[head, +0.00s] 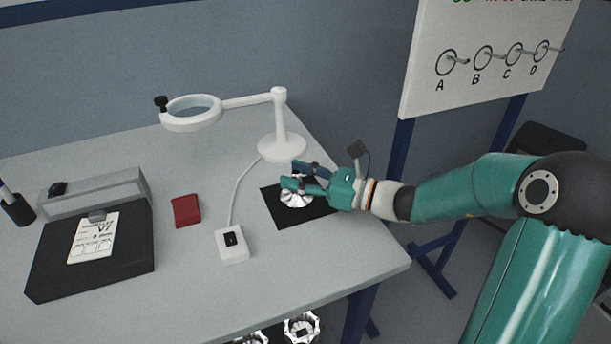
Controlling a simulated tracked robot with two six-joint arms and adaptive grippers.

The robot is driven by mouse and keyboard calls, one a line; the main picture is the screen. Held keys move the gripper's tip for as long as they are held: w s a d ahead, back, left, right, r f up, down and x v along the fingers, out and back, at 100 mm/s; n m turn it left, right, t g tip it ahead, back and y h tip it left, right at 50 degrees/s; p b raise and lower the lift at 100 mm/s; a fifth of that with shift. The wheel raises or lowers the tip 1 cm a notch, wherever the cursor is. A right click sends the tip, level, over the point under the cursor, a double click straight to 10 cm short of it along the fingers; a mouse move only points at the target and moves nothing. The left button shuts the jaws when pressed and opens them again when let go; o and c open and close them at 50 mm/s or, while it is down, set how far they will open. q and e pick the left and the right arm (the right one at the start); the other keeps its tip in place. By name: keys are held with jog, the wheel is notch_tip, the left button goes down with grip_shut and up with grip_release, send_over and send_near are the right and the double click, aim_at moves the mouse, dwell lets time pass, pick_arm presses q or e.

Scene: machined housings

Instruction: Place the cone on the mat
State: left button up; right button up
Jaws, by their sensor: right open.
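A silver, ridged metal part, seemingly the cone (295,199), sits on the black mat (283,217) on the table. My right gripper (292,175) reaches in from the right over the mat. Its fingers are open and lie at the part's upper side, partly covering it. I cannot tell whether they touch it. My left gripper is not in view.
A white magnifier lamp (281,147) stands behind the mat, its cable running to a white switch box (232,246). Metal housings (301,327) show below the table edge.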

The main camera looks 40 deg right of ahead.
jog(key=v, duration=1.2)
jog(key=shift+f, duration=0.1)
